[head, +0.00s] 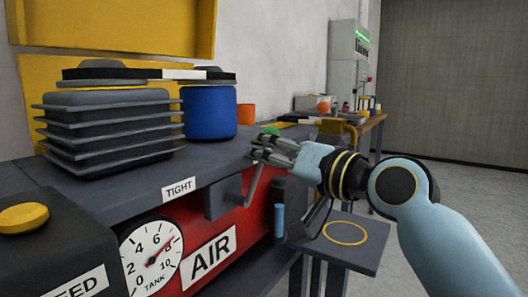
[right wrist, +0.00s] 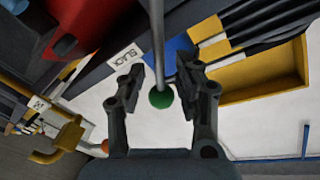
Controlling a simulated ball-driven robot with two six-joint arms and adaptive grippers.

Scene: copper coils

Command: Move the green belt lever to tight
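The belt lever is a thin grey rod with a green ball knob (head: 270,131) at its top, on the front edge of the workbench. The lever stands to the right of the TIGHT label (head: 179,188). My right gripper (head: 262,147) is at the lever's upper part and partly hides it. In the right wrist view, the green knob (right wrist: 161,98) and rod lie between the two fingers of my right gripper (right wrist: 163,82). Gaps show on both sides, so it is open around the lever. A label, seemingly SLACK (right wrist: 125,58), shows near the rod. My left gripper is not in view.
A stack of dark trays (head: 110,130) and a blue drum (head: 210,112) stand on the bench behind. A red AIR tank (head: 235,262) with a gauge (head: 150,255) is below. A small stand (head: 360,258) is at right. Open floor lies farther right.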

